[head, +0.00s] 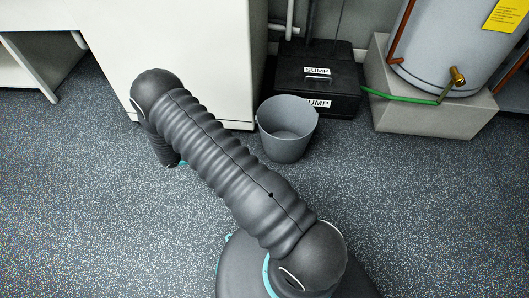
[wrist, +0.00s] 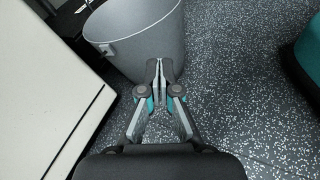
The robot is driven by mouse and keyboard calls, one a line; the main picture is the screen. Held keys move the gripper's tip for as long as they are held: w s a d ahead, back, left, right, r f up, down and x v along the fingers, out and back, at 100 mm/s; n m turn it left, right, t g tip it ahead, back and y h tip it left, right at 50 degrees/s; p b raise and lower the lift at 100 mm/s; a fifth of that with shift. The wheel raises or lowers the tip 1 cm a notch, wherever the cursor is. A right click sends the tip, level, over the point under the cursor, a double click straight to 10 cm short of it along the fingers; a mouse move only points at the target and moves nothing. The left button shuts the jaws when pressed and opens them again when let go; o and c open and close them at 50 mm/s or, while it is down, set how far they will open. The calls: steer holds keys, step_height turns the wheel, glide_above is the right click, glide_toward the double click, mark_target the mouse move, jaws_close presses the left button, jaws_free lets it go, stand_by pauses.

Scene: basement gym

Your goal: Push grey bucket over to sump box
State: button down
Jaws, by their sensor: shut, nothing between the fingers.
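The grey bucket (head: 287,130) stands upright and open on the speckled floor in the head view, just in front of the black sump box (head: 318,80) with its white SUMP labels. A small gap or contact between bucket and box cannot be told. In the wrist view the bucket (wrist: 140,35) fills the upper middle. My gripper (wrist: 159,62) is shut and empty, its fingertips at the near side of the bucket wall, touching or very close. In the head view my arm hides the gripper.
A white cabinet (head: 190,50) stands left of the bucket; its edge also runs along the left of the wrist view (wrist: 45,90). A water heater (head: 440,40) on a grey plinth (head: 430,115) stands right, with a green hose (head: 400,96). The floor in front is clear.

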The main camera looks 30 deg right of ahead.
mark_target(269, 149)
steer(key=s+f+n+t, duration=0.1)
steer(key=f+n, duration=0.1)
steer(key=f, duration=0.3)
steer(key=s+f+n+t+h, duration=0.1)
steer(key=f+n+t, duration=0.1)
steer(key=f, duration=0.3)
steer(key=s+f+n+t+h+p, duration=0.1)
steer(key=f+n+t, duration=0.1)
steer(key=f, duration=0.3)
steer(key=shift+a+f, duration=0.1)
steer(key=shift+f, duration=0.05)
steer(key=x, duration=0.7)
steer(key=p+x, duration=0.1)
steer(key=x, duration=0.6)
steer(key=shift+r, duration=0.2)
steer(key=shift+w, duration=0.1)
